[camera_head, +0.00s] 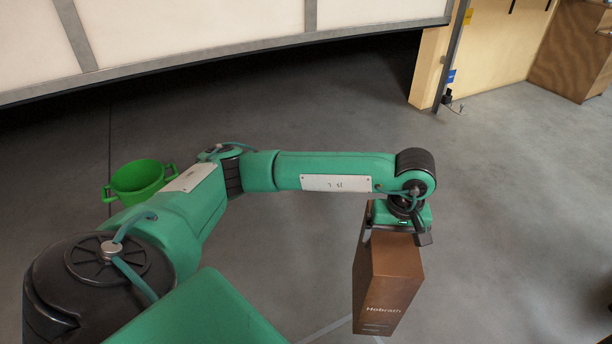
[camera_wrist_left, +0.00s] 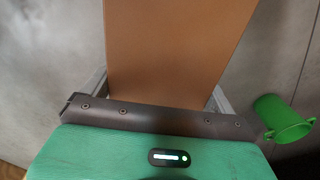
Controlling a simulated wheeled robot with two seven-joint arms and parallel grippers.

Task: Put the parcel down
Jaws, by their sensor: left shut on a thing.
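The parcel (camera_head: 393,282) is a tall brown box with "Hobrath" printed on its front. It hangs upright below my left gripper (camera_head: 395,234) at the right of the middle in the head view. The left gripper is shut on the parcel's top end. In the left wrist view the parcel (camera_wrist_left: 175,45) fills the upper middle, between the fingers of the left gripper (camera_wrist_left: 160,97). Whether its lower end touches the floor, I cannot tell. My right gripper is not in view.
A green two-handled pot (camera_head: 138,180) stands on the floor at the left; it also shows in the left wrist view (camera_wrist_left: 283,120). The grey floor (camera_head: 520,220) is clear at the right. A pale panelled structure (camera_head: 200,35) spans the back, and a wooden box (camera_head: 575,50) stands far right.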

